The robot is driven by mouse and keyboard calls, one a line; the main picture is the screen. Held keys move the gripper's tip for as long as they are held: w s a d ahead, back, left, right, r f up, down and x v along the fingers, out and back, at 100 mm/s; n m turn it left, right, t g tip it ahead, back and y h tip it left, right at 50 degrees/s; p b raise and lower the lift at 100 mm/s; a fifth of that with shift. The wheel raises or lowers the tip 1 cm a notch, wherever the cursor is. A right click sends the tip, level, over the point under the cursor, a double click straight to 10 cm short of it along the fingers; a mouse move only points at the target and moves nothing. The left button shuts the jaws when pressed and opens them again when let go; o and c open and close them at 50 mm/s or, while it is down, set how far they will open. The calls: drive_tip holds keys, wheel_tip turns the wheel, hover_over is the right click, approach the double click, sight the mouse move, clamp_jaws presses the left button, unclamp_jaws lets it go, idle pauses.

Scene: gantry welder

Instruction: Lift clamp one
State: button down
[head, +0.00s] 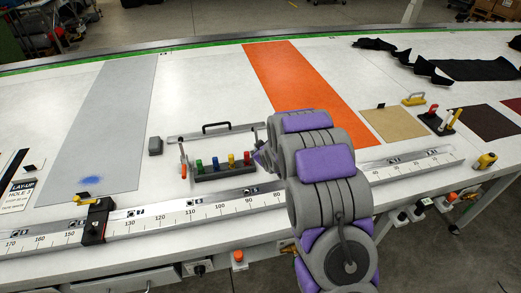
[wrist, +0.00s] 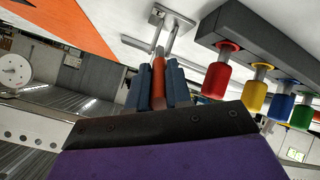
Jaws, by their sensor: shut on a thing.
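My gripper (head: 262,153) reaches down at the right end of a dark block (head: 224,173) with green, blue, yellow and red knobs. In the wrist view my gripper (wrist: 158,80) has its two blue-grey fingers closed on an orange clamp handle (wrist: 158,66). The handle joins a metal linkage and a small base plate (wrist: 158,17) on the white surface. A second clamp with an orange handle (head: 183,160) stands upright at the block's left end. No number shows on either clamp.
A metal bar with a black handle (head: 216,127) lies behind the block. A ruler rail (head: 205,211) with a black slider (head: 96,222) runs in front. An orange strip (head: 300,85) and a grey strip (head: 95,130) lie on the white table. The knobs stand close to my fingers.

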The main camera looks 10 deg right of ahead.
drive_tip(key=shift+s+f+t+b, duration=0.25)
drive_tip(key=shift+f+t+b, duration=0.25)
drive_tip(key=shift+s, duration=0.1)
drive_tip(key=c, duration=1.1)
unclamp_jaws()
drive_tip(key=shift+o, duration=0.2)
drive_tip(key=b+v, duration=0.7)
drive_tip(key=v, duration=1)
drive_tip(key=shift+f, duration=0.2)
drive_tip(key=shift+s, duration=0.1)
